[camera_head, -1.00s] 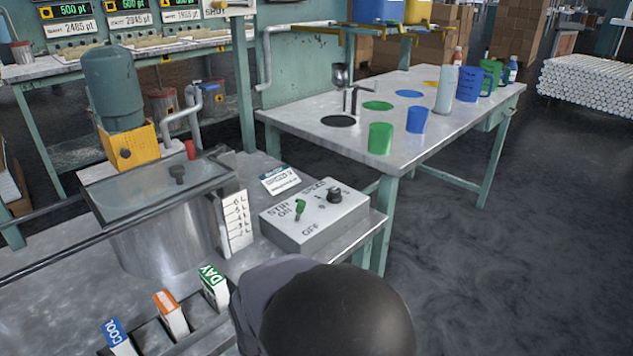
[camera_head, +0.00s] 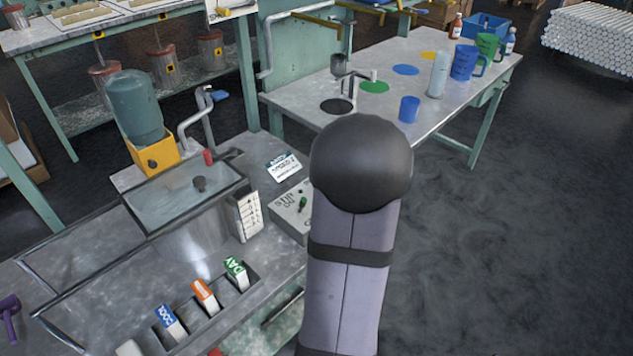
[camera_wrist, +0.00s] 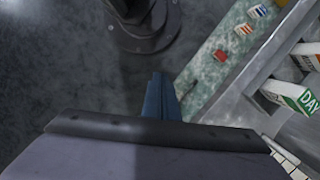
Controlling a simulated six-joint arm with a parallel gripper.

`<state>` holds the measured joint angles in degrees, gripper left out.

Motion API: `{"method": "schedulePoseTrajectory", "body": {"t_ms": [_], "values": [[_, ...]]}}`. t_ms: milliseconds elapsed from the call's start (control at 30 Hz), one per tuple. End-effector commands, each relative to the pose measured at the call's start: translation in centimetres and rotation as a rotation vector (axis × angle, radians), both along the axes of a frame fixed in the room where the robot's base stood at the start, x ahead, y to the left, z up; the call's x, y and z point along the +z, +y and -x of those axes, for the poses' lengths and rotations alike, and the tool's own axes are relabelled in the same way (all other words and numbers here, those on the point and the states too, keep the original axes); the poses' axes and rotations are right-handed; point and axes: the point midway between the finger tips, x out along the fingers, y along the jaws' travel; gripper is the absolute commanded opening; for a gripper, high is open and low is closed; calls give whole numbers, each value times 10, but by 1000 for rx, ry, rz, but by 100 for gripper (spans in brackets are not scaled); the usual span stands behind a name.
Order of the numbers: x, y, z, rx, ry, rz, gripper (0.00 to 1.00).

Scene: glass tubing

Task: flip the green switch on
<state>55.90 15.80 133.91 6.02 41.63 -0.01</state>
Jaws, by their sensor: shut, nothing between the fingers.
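The green switch (camera_head: 302,203) is a small green lever on top of a grey control box (camera_head: 285,217) on the near bench. In the head view my dark, round arm joint and purple-grey link cover the right part of this box, including its black knob. I cannot tell the lever's position clearly. My gripper (camera_wrist: 160,80) shows in the wrist view as narrow blue-grey fingers, shut and empty, over the dark floor. The switch is not in the wrist view, and the gripper is hidden in the head view.
A glass-lidded tank (camera_head: 187,195) with a white scale card (camera_head: 247,215) stands left of the box. A rack of labelled cartons (camera_head: 204,296) is in front. A paper card (camera_head: 285,167) lies behind the box. A far table (camera_head: 440,100) holds cups and bottles.

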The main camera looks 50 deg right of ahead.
Motion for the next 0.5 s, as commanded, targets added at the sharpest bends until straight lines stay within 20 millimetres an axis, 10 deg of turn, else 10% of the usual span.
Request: {"method": "schedulePoseTrajectory", "body": {"t_ms": [300,500], "values": [[74,-82,-6,-466,-81,-33,0],[105,-156,-73,-913,-231,-78,0]]}}
